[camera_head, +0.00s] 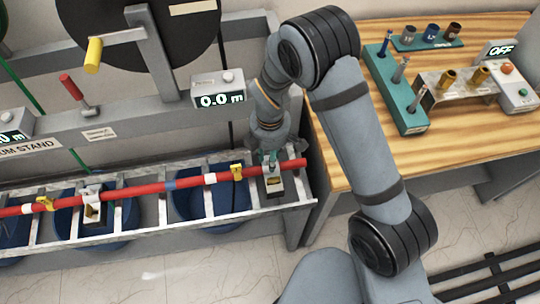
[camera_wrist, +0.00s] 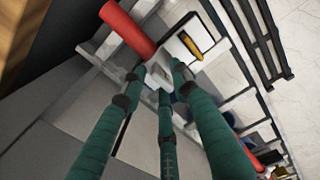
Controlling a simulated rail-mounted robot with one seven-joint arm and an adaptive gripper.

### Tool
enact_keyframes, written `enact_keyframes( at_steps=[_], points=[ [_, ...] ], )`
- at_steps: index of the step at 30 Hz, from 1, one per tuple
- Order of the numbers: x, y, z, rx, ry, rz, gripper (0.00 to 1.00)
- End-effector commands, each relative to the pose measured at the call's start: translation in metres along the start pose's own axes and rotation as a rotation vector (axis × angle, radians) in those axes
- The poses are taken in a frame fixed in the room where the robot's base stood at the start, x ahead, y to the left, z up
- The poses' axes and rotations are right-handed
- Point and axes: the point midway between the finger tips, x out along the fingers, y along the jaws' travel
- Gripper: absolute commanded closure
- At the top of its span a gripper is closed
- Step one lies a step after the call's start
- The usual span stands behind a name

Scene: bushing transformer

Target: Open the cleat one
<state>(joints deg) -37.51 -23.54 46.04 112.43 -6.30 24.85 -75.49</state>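A cleat (camera_head: 273,184), a small pale metal box with a dark and yellowish inside, sits at the right end of the rack, on the red cable (camera_head: 130,191). A second similar cleat (camera_head: 92,208) sits on the cable farther left. Which is cleat one is not marked. My gripper (camera_head: 269,158) is just above and behind the right cleat. In the wrist view, my three green fingers (camera_wrist: 160,85) are spread around a small white block (camera_wrist: 159,76) at this cleat (camera_wrist: 195,40); contact is unclear. The red cable end (camera_wrist: 127,28) is beside it.
A stand with a "0.0 m" display (camera_head: 219,92) is behind. A wooden table (camera_head: 445,125) with tool holders and an "OFF" box is at the right.

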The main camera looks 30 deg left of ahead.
Motion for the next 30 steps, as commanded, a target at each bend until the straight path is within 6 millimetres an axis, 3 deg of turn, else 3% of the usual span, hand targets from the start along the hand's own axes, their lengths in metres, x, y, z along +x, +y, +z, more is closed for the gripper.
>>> enact_keyframes(
  at_steps=[14,30],
  points=[
    [-0.0003,-0.0001,0.0000,-0.001,0.000,0.000,1.00],
    [-0.0004,0.0000,0.0000,-0.001,0.000,0.000,1.00]
  ],
)
